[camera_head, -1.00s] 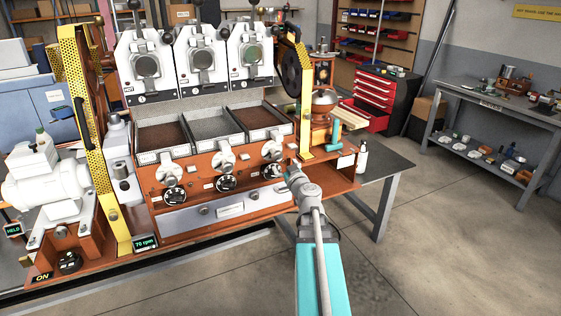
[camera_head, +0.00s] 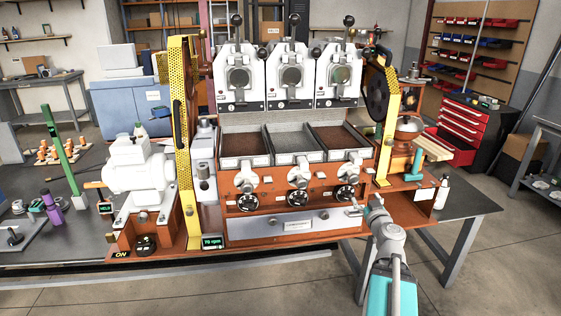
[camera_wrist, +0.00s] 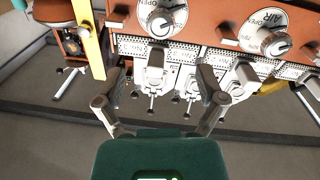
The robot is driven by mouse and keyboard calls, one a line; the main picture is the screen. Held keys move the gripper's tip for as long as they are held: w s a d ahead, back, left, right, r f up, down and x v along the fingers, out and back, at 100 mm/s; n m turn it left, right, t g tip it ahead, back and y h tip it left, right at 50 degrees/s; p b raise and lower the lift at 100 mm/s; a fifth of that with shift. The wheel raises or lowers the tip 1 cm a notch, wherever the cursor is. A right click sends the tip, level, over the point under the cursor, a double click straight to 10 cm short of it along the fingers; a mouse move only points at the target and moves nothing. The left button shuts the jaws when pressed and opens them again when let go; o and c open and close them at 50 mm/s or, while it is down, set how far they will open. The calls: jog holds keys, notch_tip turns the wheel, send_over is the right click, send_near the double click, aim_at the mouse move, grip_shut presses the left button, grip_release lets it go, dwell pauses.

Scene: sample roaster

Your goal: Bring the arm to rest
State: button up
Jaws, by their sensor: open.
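My arm reaches up from the lower right in the head view. My gripper (camera_head: 361,208) is at its end, before the front of the roaster (camera_head: 285,180), just right of and a little below the right-hand black dial (camera_head: 346,194). In the wrist view my gripper (camera_wrist: 161,80) has its two fingers spread wide, with nothing held between them. I cannot tell the exact gap between the fingers and these fittings.
Yellow perforated guards (camera_head: 183,140) stand at the roaster's sides. A white bottle (camera_head: 442,192) stands on the dark table (camera_head: 470,203) at right. A green post (camera_head: 60,150) rises at far left. Open floor lies at lower right.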

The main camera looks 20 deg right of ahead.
jog(key=shift+a, duration=0.1)
jog(key=w+a+f+n+g+y, duration=0.1)
jog(key=w+a+f+g+y, duration=0.15)
jog(key=a, duration=0.55)
jog(key=w+a+f+n+g+y, duration=0.15)
jog(key=a+f+y, duration=0.25)
jog(key=a, duration=0.4)
jog(key=w+a+f+n+g+y, duration=0.2)
jog(key=a+f+y, duration=0.1)
jog(key=a, duration=0.6)
jog(key=s+a+f+m+g+h, duration=0.2)
jog(key=s+a+f+g, duration=0.3)
jog(key=s+a+g, duration=0.15)
jog(key=s+a+f+m+g+h, duration=0.1)
jog(key=s+a+f+g+h, duration=0.3)
jog(key=a, duration=0.3)
notch_tip(320, 180, up, 13)
jog(key=y+p, duration=0.1)
jog(key=p, duration=1.2)
jog(key=shift+s+g+y, duration=0.35)
jog(key=shift+s, duration=0.05)
